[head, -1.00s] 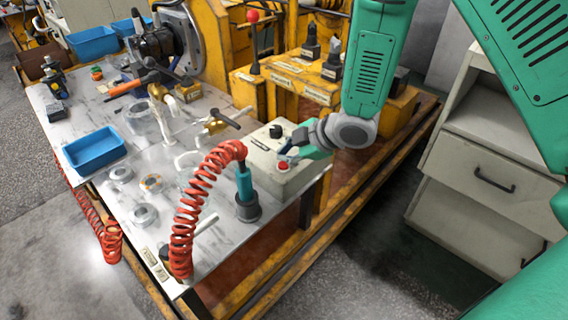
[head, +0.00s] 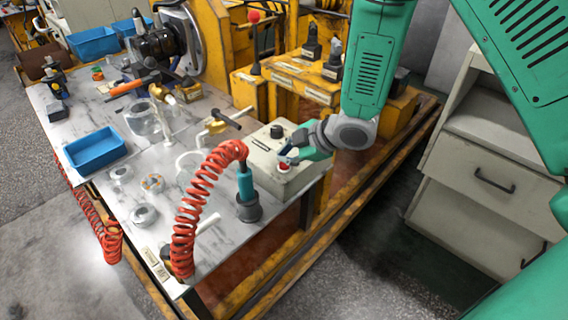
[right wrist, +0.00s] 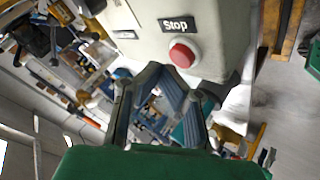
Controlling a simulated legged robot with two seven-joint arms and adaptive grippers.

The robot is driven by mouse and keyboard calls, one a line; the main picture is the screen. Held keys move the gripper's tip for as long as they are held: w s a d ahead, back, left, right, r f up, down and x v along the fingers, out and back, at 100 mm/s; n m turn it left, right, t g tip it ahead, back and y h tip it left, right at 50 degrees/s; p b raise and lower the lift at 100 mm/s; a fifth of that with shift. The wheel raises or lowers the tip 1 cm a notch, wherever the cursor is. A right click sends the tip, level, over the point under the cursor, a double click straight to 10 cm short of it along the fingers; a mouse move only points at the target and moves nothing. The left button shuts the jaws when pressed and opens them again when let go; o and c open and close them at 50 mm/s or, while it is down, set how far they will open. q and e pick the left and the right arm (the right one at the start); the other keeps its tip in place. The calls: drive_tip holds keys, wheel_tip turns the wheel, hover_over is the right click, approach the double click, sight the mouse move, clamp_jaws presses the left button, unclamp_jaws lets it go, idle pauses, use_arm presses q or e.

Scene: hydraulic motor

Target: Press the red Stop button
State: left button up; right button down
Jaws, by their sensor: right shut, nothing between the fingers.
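In the right wrist view the red button (right wrist: 182,54) sits below a black "Stop" label (right wrist: 175,24). My right gripper (head: 286,157) is shut and empty, its fingertips just above and beside the button. In the right wrist view its fingers (right wrist: 168,82) are close below the button; I cannot tell whether they touch it. My left gripper is not in view.
A coiled red hose (head: 186,215) and a teal fitting (head: 245,184) stand close to the box. A black knob (head: 277,131) is on the box too. A blue tray (head: 95,149) and several metal parts lie farther left. Yellow machinery (head: 285,80) stands behind.

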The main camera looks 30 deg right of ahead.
sight(285, 164)
drive_tip(key=shift+a+f, duration=0.1)
drive_tip(key=shift+f, duration=0.5)
idle(0.6)
drive_tip(key=shift+r, duration=0.1)
drive_tip(key=shift+r+p, duration=0.65)
drive_tip(key=shift+r, duration=0.1)
wheel_tip(285, 164, up, 5)
drive_tip(key=p, duration=0.4)
drive_tip(key=shift+p, duration=0.4)
drive_tip(key=shift+f, duration=0.15)
idle(0.3)
